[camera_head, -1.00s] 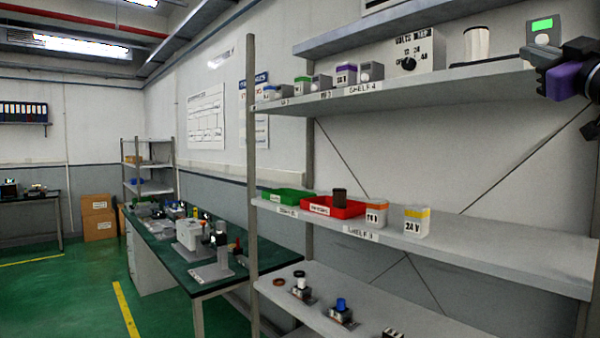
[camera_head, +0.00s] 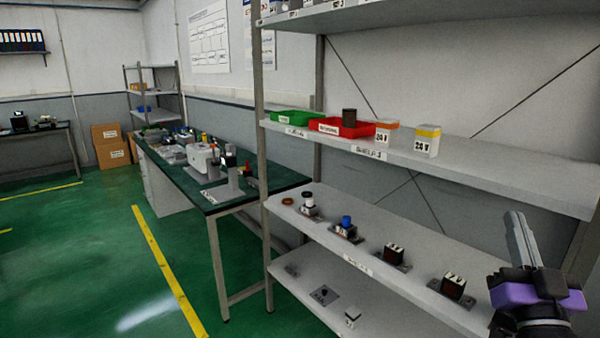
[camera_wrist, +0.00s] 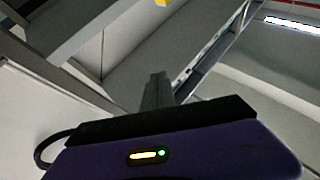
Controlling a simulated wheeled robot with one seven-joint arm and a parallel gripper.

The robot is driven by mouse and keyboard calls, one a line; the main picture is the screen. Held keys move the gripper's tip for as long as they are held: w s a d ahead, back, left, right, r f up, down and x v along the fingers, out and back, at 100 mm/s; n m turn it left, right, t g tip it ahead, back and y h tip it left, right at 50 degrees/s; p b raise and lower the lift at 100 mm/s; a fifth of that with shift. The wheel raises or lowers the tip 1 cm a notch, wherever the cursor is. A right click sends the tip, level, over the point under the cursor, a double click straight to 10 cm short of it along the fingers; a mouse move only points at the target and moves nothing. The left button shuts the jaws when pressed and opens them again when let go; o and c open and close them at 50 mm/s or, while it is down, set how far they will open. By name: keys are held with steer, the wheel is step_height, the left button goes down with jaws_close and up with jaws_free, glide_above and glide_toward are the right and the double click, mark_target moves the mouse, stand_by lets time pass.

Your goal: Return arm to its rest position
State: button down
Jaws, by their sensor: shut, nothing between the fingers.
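My gripper (camera_head: 517,222) is at the lower right of the head view, with its grey fingers together and pointing up. It stands in front of the right end of the shelf unit, with nothing visible between the fingers. In the wrist view, the fingers (camera_wrist: 158,78) are together above the purple gripper body (camera_wrist: 180,152), pointing towards the ceiling area. I cannot tell whether the arm touches the shelf edge behind it.
The middle shelf (camera_head: 520,175) holds a green bin (camera_head: 290,117), a red bin (camera_head: 335,128) and white boxes. The lower shelf (camera_head: 330,245) carries several small devices. A green-topped workbench (camera_head: 260,190) stands left. Green floor (camera_head: 90,270) is open at lower left.

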steer(key=s+a+f+g+y, duration=0.1)
steer(key=s+a+f, duration=0.3)
steer(key=s+f, duration=0.35)
steer(key=s+a+f+g, duration=0.1)
steer(key=s+a+f, duration=0.3)
steer(key=s+f, duration=0.35)
steer(key=s+a+f+n+g+y, duration=0.1)
steer(key=s+f, duration=0.3)
steer(key=s, duration=0.4)
steer(key=s+a+f+n+g+y+b, duration=0.1)
steer(key=s+a+f+g+y, duration=0.1)
steer(key=s, duration=0.6)
steer(key=s+a+f+n+g+y, duration=0.1)
steer(key=s+a+f+g+y, duration=0.1)
steer(key=s+a+f, duration=0.3)
steer(key=s+f+g, duration=0.1)
steer(key=s+f, duration=0.1)
steer(key=s, duration=0.1)
steer(key=shift+s+a+f+n+g, duration=0.25)
steer(key=shift+s+f+n+g, duration=0.05)
steer(key=shift+s+f+n, duration=0.1)
